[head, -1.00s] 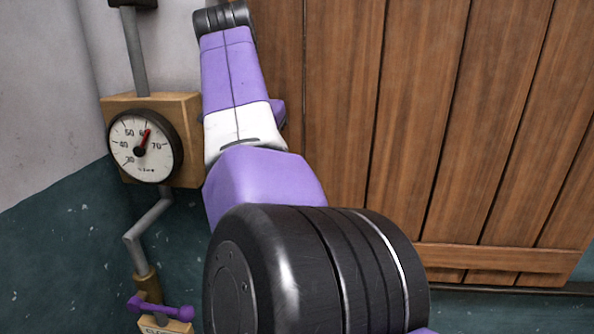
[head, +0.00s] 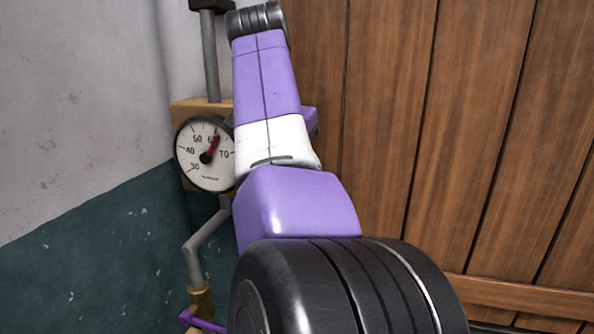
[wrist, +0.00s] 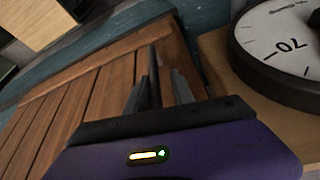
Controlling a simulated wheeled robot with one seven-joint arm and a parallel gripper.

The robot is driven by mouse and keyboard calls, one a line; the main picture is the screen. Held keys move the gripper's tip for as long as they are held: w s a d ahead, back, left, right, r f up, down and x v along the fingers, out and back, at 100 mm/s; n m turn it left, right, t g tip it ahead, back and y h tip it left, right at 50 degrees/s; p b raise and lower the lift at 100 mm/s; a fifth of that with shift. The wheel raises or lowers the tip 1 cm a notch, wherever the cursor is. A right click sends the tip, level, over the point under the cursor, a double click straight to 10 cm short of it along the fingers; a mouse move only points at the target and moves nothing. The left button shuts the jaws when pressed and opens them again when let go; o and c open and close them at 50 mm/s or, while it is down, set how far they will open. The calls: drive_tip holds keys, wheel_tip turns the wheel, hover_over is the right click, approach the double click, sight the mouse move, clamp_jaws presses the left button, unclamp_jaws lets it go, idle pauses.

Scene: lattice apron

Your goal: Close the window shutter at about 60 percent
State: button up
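The brown plank shutter (head: 390,110) fills the right of the head view. Its planks also show beyond the fingers in the wrist view (wrist: 65,115). A round white gauge (head: 192,168) hangs on a wooden block at the left; its red needle points at about 60. It shows large and cropped in the wrist view (wrist: 285,50). A purple crank handle (head: 203,323) is at the bottom edge, mostly cut off. My gripper (wrist: 163,75) has dark fingers pointing toward the planks, left of the gauge in the wrist view. Its finger gap is unclear, and I see nothing surely held.
A grey pipe (head: 211,70) runs above the gauge and a bent rod (head: 205,240) runs below it to a brass fitting (head: 200,298). The wall (head: 85,90), white above and teal below, is bare at the left. My purple arm covers the middle.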

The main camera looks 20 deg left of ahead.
drive_tip(key=shift+o, duration=0.3)
drive_tip(key=v, duration=0.7)
drive_tip(key=shift+r+b, duration=0.3)
drive_tip(key=shift+r, duration=0.1)
drive_tip(key=shift+s, duration=0.2)
